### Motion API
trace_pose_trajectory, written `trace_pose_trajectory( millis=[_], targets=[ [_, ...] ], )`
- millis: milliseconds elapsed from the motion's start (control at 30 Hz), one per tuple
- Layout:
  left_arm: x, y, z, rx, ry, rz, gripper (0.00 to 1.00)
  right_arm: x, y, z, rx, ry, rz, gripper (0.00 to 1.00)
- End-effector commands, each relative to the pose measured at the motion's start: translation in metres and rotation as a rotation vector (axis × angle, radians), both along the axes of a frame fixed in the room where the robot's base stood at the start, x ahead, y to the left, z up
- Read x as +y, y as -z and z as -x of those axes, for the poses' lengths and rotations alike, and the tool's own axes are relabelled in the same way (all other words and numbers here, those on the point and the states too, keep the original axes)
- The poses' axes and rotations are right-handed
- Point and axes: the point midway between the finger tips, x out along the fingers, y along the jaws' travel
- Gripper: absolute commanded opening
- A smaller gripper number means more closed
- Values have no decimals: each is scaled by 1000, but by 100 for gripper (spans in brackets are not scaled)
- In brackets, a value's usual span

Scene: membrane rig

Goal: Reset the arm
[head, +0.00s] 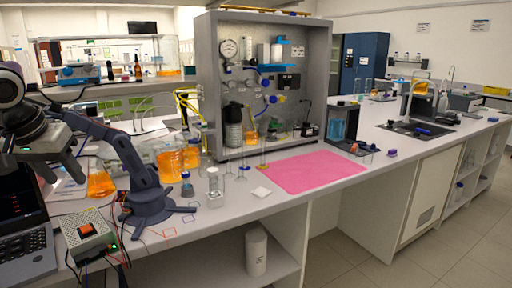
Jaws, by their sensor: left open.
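A small dark blue desktop arm (147,188) stands on the left part of the bench. Its base rests on the bench and its upper link slopes up and left. A pale control box (98,242) with an orange-red switch (86,230) on top and a small green light sits in front of it, with cables running off it. My right gripper is out of view.
A dark laptop (24,236) lies left of the box. Orange-filled flasks (170,158) stand behind the desktop arm. A grey rig panel (207,90) rises mid-bench, with a pink mat (310,171) in front. Thin coloured outlines mark the bench right of the box.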

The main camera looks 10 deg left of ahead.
Motion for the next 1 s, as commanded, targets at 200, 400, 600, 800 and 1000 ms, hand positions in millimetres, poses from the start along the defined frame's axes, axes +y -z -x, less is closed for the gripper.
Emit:
trace_pose_trajectory(
  millis=[200,400,600,800,1000],
  targets=[
    [28,79,4,-16,19,9,48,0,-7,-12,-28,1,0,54],
    [37,198,27,-35,74,13,48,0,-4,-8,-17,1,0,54],
    [-12,335,75,-92,188,24,48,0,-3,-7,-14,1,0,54],
    [-122,422,128,-210,317,44,48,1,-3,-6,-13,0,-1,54],
    [-239,436,156,-374,403,47,48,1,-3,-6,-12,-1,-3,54]
  ],
)
